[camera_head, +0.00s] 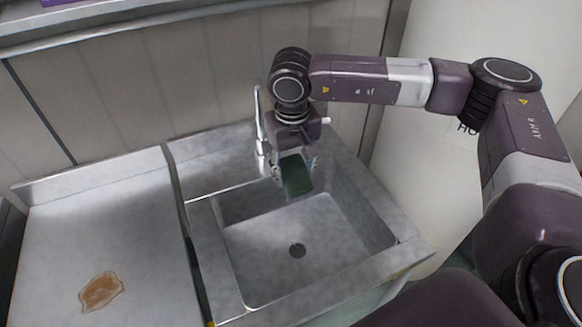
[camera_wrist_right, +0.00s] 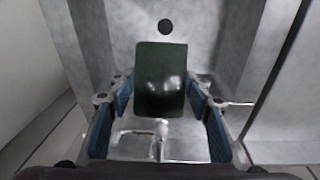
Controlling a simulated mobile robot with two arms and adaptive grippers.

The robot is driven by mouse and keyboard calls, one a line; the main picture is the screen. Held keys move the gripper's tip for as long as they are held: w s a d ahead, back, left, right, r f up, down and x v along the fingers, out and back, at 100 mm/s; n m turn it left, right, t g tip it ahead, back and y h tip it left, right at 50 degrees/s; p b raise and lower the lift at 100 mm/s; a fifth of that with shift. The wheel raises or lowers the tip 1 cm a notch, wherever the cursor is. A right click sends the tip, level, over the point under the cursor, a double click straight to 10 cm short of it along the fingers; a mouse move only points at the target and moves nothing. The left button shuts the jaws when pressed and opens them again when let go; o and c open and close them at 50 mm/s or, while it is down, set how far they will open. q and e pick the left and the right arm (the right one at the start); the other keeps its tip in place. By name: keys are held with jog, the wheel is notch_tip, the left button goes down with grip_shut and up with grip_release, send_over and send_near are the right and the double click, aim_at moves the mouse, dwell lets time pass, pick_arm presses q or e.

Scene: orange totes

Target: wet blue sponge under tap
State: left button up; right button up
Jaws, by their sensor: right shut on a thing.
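The sponge (camera_head: 296,175) looks dark green rather than blue. My right gripper (camera_head: 293,163) is shut on it and holds it over the back part of the sink basin (camera_head: 318,243), above the basin floor. In the right wrist view the sponge (camera_wrist_right: 161,78) sits between the blue-padded fingers of the gripper (camera_wrist_right: 160,100), and its face looks shiny. The chrome tap (camera_head: 261,130) stands at the back of the sink, just left of the gripper. In the right wrist view a chrome fitting (camera_wrist_right: 150,138) shows below the sponge. Running water cannot be made out. My left gripper is out of view.
A steel counter (camera_head: 110,220) lies left of the sink, with a brown stain (camera_head: 101,291) near its front. A panelled wall (camera_head: 150,80) rises behind, with a shelf (camera_head: 100,22) above.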

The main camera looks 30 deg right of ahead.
jog(key=shift+s+a+b, duration=0.15)
jog(key=shift+s+a, duration=0.05)
jog(key=shift+s, duration=0.65)
jog(key=shift+s+a+b, duration=0.15)
jog(key=shift+s+a, duration=0.1)
jog(key=shift+s, duration=0.55)
jog(key=shift+s+a+b, duration=0.15)
jog(key=shift+s+a, duration=0.05)
jog(key=shift+s, duration=0.65)
jog(key=shift+s+a+r+p, duration=0.15)
jog(key=shift+s+a+r, duration=0.05)
jog(key=shift+s+r, duration=0.55)
jog(key=shift+s+a+r+p, duration=0.2)
jog(key=shift+s+r, duration=0.4)
jog(key=shift+s, duration=0.3)
jog(key=shift+s+a+r+p, duration=0.1)
jog(key=shift+s+a+r, duration=0.1)
jog(key=shift+s+r, duration=0.55)
jog(key=shift+f, duration=0.1)
